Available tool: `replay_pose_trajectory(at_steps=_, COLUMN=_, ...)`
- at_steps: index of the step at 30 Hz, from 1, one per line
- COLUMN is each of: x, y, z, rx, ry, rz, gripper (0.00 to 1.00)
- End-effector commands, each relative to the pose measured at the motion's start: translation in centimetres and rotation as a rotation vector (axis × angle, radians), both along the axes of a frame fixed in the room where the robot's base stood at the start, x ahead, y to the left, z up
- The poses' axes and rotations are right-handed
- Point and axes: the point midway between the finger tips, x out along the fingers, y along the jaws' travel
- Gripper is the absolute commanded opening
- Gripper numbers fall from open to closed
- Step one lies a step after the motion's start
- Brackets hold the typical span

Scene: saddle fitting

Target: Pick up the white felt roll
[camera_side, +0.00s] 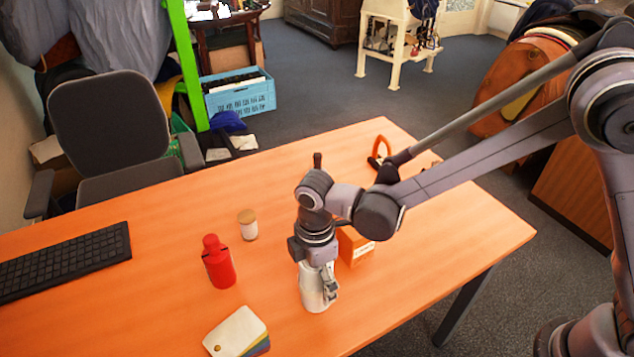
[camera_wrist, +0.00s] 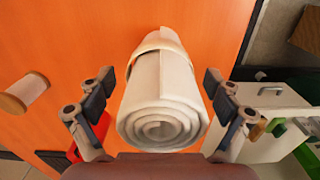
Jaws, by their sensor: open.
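The white felt roll (camera_side: 314,290) stands on the orange table, below my gripper (camera_side: 318,270) in the side view. In the wrist view the white felt roll (camera_wrist: 162,95) shows its spiral end close to the camera, with a band near its far end. My gripper (camera_wrist: 165,108) is open, with one finger on each side of the roll. Gaps show between the finger pads and the roll in the wrist view. Part of the roll is hidden by the fingers in the side view.
Colour swatches (camera_side: 237,333) and a keyboard (camera_side: 65,260) lie on the table (camera_side: 420,265).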

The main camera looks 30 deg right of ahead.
Motion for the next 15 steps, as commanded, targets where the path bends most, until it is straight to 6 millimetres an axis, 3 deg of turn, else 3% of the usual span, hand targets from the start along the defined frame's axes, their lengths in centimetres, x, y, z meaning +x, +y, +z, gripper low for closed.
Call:
replay_pose_trajectory(at_steps=6, x=0.01, y=-0.02, z=-0.04, rx=0.0, ry=0.0, rz=0.0, gripper=0.88)
replay_pose_trajectory(at_steps=12, x=0.02, y=-0.02, z=-0.03, rx=0.0, ry=0.0, rz=0.0, gripper=0.33)
replay_pose_trajectory(at_steps=15, x=0.02, y=-0.02, z=-0.01, rx=0.0, ry=0.0, rz=0.0, gripper=0.33)
